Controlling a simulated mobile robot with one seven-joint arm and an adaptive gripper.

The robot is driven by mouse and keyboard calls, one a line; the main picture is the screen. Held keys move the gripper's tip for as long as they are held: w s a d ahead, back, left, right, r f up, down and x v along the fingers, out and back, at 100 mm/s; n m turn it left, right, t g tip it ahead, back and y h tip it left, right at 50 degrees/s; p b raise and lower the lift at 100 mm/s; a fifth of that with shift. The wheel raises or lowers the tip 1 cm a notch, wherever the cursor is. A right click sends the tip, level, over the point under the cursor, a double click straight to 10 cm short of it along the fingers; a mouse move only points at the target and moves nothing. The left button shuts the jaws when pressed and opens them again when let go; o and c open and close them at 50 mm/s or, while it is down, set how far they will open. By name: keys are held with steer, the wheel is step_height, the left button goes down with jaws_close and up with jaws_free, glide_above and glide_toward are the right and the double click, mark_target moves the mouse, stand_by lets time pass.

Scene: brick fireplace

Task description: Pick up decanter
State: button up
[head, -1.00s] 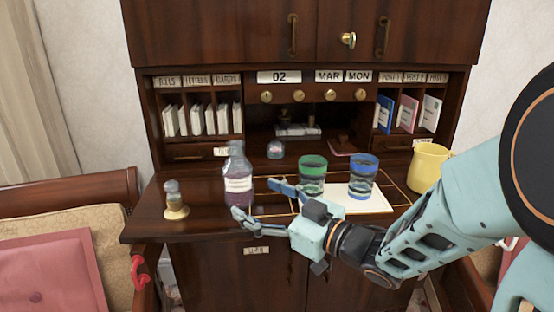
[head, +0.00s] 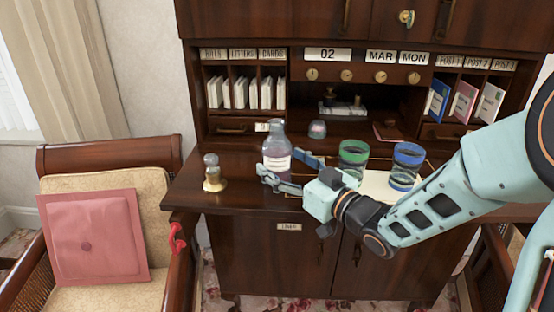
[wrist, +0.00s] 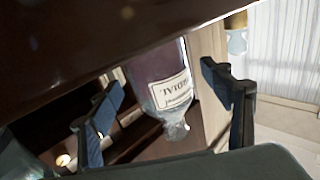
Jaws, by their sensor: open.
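The decanter (head: 276,140), a clear glass bottle with purple liquid and a white label, stands upright on the desk top. In the wrist view it appears upside down, with its label (wrist: 172,92) facing me. My gripper (head: 279,162) is open, level with the lower body of the decanter, one finger in front on its near side and the other to its right. The wrist view shows the decanter between the two spread fingers (wrist: 160,78). I cannot tell whether either finger touches it.
A green-rimmed glass (head: 353,156) and a blue-rimmed glass (head: 407,165) stand right of the gripper. A small bottle with a yellowish base (head: 214,175) stands to the left. Pigeonholes with envelopes rise behind. A chair with a pink cushion (head: 92,235) stands left.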

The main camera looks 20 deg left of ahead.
steer(key=shift+x, duration=1.2)
steer(key=c, duration=1.7)
steer(key=shift+r, duration=0.1)
steer(key=shift+c, duration=1.2)
steer(key=shift+w+r, duration=0.1)
steer(key=shift+r, duration=0.05)
